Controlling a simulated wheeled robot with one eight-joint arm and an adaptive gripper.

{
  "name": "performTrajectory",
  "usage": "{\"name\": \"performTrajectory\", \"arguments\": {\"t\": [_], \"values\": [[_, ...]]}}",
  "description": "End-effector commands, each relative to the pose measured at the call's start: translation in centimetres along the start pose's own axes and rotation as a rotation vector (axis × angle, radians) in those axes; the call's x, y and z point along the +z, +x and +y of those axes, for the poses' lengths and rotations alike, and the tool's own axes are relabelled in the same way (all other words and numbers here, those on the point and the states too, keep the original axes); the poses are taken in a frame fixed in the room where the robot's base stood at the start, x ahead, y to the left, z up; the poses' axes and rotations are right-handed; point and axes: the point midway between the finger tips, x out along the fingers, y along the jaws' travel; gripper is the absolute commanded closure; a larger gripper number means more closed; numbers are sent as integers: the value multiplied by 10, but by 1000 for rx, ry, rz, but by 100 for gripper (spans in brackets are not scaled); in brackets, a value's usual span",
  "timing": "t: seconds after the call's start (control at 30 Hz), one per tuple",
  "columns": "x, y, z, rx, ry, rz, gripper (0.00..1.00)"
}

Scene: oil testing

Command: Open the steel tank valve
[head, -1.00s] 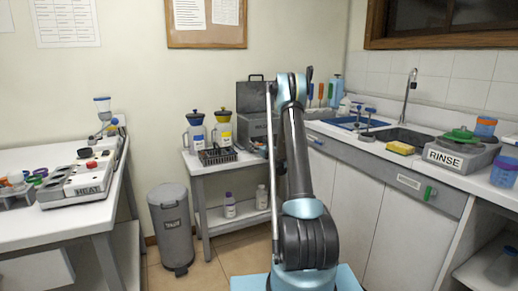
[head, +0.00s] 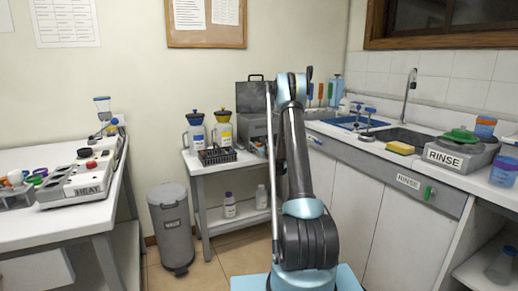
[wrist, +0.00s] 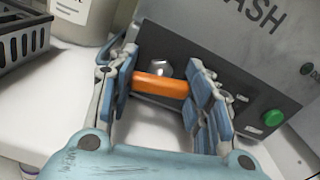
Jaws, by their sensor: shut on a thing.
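The steel tank is a grey metal box with lettering ending in "ASH" and fills the upper right of the wrist view (wrist: 232,62). In the head view the tank (head: 256,128) stands on the small white table, partly hidden behind my arm. An orange valve handle (wrist: 160,85) lies nearly level across the tank's dark front, with a round silver fitting (wrist: 159,68) just behind it. My gripper (wrist: 162,80) is shut on the orange handle, one finger at each end. The gripper is hidden behind my arm in the head view.
A green button (wrist: 272,118) sits on the tank's front, right of my gripper. A black rack (wrist: 22,42) and a pale container (wrist: 85,18) stand to the left. In the head view, a grey bin (head: 171,225) stands left of the small table; the sink counter (head: 345,138) runs along the right.

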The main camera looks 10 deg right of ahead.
Motion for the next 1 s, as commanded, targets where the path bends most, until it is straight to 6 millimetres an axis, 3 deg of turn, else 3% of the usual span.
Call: {"name": "performTrajectory", "arguments": {"t": [1.0], "values": [[-1,0,0,-3,-959,2,78]]}}
